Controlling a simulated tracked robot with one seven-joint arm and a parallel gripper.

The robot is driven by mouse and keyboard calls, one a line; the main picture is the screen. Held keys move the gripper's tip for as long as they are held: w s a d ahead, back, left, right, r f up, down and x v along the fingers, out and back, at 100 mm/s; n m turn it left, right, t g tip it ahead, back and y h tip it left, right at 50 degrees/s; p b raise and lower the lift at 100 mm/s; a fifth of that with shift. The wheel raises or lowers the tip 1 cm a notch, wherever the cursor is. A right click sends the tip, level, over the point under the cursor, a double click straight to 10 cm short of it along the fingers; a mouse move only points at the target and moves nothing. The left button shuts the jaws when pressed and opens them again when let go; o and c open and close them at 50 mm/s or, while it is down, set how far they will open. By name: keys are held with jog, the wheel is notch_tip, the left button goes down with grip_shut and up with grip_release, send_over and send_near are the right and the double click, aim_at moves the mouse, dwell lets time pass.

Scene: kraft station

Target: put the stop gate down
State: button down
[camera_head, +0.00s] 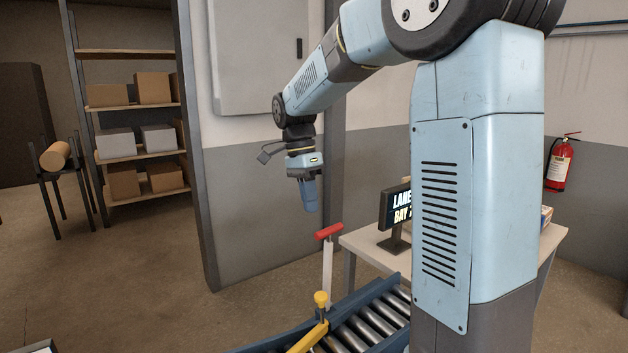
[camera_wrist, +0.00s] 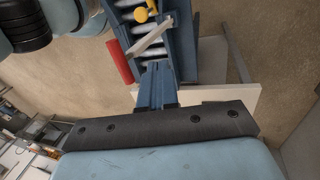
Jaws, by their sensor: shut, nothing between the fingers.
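A white post stands upright at the roller conveyor (camera_head: 372,318) with a red crosspiece handle (camera_head: 328,231) on top. In the wrist view the red handle (camera_wrist: 120,62) lies just left of my fingers. A yellow bar (camera_head: 308,339) with a yellow knob (camera_head: 321,299) is at the conveyor's near side. I cannot tell for certain which of these parts make up the stop gate. My gripper (camera_head: 311,209) points down, above and slightly left of the red handle, apart from it. Its blue fingers (camera_wrist: 157,70) are shut and empty.
A white table (camera_head: 362,240) with a dark lane sign (camera_head: 397,216) stands behind the conveyor, partly hidden by my arm. A fire extinguisher (camera_head: 559,165) hangs on the right wall. Shelves with boxes (camera_head: 137,145) stand at the left. The floor left of the conveyor is clear.

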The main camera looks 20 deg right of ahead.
jog(key=shift+s+d+f, duration=0.25)
jog(key=shift+s+f, duration=0.1)
jog(key=shift+s, duration=0.3)
jog(key=shift+s+d+f, duration=0.2)
jog(key=shift+s+f, duration=0.1)
jog(key=shift+s, duration=0.3)
jog(key=shift+s+d+f, duration=0.25)
jog(key=shift+s+f, duration=0.1)
jog(key=shift+s, duration=0.3)
